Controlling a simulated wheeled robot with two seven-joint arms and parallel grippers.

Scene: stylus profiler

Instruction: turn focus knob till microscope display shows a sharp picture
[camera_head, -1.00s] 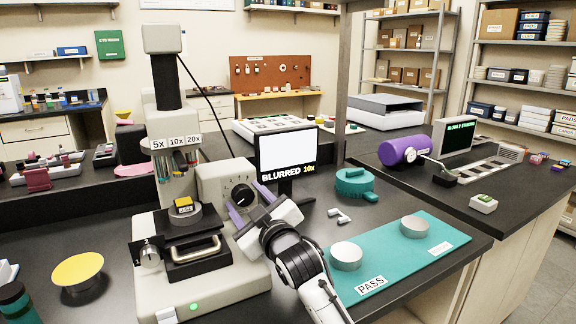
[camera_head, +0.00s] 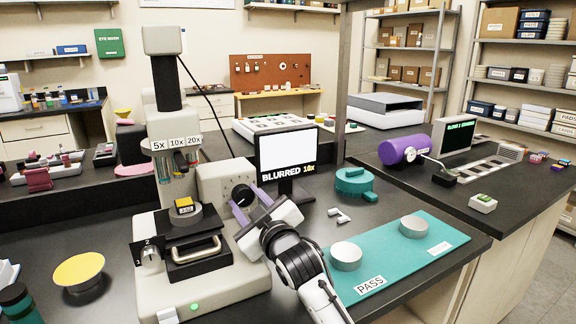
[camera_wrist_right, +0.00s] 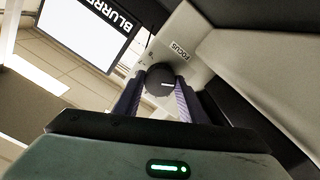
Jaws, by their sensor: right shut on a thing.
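The microscope (camera_head: 225,180) stands on the bench with a black focus knob (camera_head: 242,196) on its right side. The knob also shows in the wrist view (camera_wrist_right: 160,80), below the FOCUS label (camera_wrist_right: 179,50), with a pale mark on its face. My right gripper (camera_head: 249,200) has its purple fingers on both sides of the knob, shut on it; the fingers also show in the wrist view (camera_wrist_right: 158,92). The microscope display (camera_head: 287,152) shows a plain white picture and reads BLURRED 10x. My left gripper is not in view.
A sample (camera_head: 184,206) sits on the microscope stage. A teal mat (camera_head: 395,262) with two metal discs lies right of my arm. A teal round device (camera_head: 354,184) stands behind it, near a purple cylinder (camera_head: 404,150). A yellow disc (camera_head: 78,269) stands at the left.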

